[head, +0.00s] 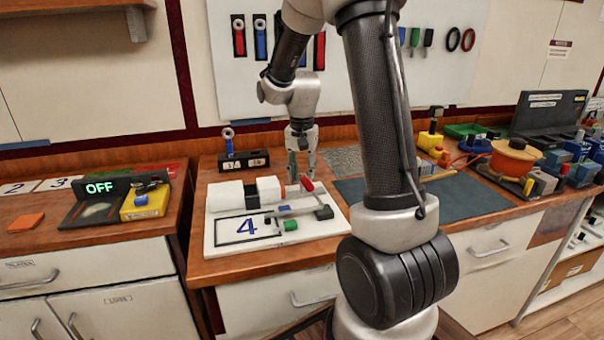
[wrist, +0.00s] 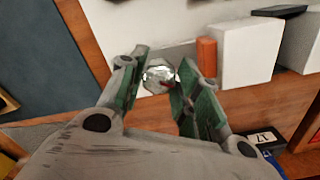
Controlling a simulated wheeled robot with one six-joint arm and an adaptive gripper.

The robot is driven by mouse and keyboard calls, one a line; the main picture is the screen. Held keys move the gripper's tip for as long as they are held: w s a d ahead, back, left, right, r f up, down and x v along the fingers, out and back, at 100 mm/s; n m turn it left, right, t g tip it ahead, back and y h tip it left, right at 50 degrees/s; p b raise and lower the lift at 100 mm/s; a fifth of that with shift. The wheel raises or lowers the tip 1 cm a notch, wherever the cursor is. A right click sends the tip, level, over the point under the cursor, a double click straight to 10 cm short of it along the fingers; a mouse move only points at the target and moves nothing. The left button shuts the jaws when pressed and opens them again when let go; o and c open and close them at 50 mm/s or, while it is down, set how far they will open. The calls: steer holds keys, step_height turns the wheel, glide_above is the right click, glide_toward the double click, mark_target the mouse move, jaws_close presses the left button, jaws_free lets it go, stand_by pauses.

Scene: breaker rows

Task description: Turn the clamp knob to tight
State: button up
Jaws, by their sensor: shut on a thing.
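The clamp fixture stands on a white board (head: 225,250) marked 4, with white blocks (head: 268,190) and a short orange cylinder (head: 292,191). A red piece (head: 307,183) shows at its right end, just below my gripper (head: 300,172). In the wrist view, my gripper (wrist: 160,84) has its green-padded fingers on either side of a shiny silver knob (wrist: 159,74) with a red patch; it is shut on this knob. The orange cylinder (wrist: 207,57) and a white block (wrist: 247,52) are beside it. The knob's setting cannot be read.
A grey bar (head: 323,212) and a green block (head: 290,225) lie at the board's front right. A black block with a blue-handled tool (head: 228,140) stands behind. A dark mat (head: 465,197) is to the right. A panel reading OFF (head: 100,188) is on the left counter.

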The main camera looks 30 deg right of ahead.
steer(key=shift+w+m, duration=0.1)
steer(key=shift+m, duration=0.5)
steer(key=o, duration=1)
steer(key=shift+r, duration=0.1)
step_height(320, 180, up, 12)
stand_by(0.4)
